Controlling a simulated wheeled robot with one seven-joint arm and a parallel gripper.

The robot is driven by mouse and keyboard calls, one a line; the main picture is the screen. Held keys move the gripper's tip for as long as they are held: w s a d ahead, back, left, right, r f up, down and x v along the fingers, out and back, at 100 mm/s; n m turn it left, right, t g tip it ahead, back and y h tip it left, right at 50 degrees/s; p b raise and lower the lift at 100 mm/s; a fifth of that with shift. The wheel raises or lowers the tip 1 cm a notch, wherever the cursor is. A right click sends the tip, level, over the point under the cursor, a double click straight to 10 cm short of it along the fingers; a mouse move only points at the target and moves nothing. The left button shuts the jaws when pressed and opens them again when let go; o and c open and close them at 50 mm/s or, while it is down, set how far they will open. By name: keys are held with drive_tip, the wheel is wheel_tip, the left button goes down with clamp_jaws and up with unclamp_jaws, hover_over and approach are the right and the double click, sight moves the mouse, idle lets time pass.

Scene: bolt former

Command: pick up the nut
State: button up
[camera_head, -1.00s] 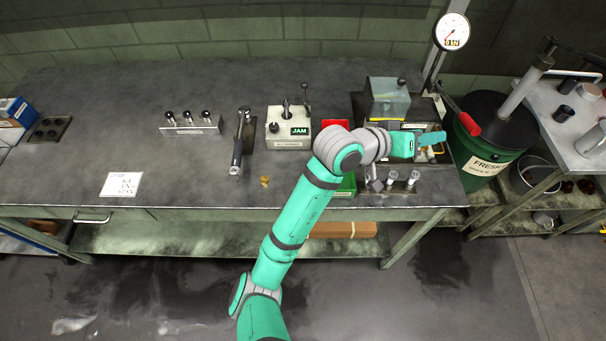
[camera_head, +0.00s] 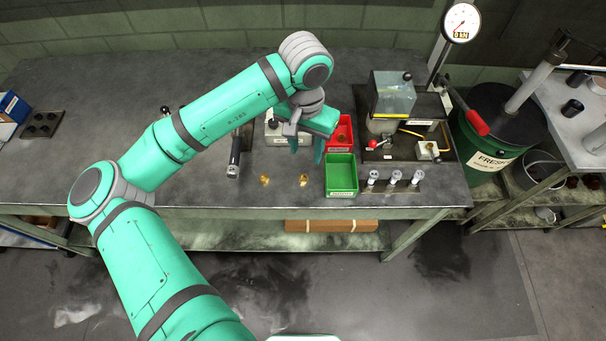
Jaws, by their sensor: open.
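Two small brass-coloured pieces lie apart on the grey bench near its front edge: a left piece (camera_head: 265,180) and a right piece (camera_head: 304,179). They are too small to tell which is a nut. My gripper (camera_head: 306,152) is open and points down, its two teal fingers spread with nothing seen between them. In the picture it is just above the right piece, apart from it; its height above the bench is hard to judge.
A green bin (camera_head: 341,174) stands just right of the pieces, with a red bin (camera_head: 341,134) behind it. A rack of vials (camera_head: 393,182) is farther right. A dark-handled tool (camera_head: 235,158) lies left. My arm partly hides the grey JAM box (camera_head: 272,134).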

sight(304, 178)
drive_tip(key=f, duration=1)
drive_tip(key=shift+s+a+f, duration=0.1)
drive_tip(key=shift+a+f, duration=0.15)
drive_tip(key=shift+f, duration=0.1)
drive_tip(key=shift+d, duration=0.1)
drive_tip(key=shift+s, duration=0.1)
drive_tip(key=shift+c, duration=0.3)
clamp_jaws()
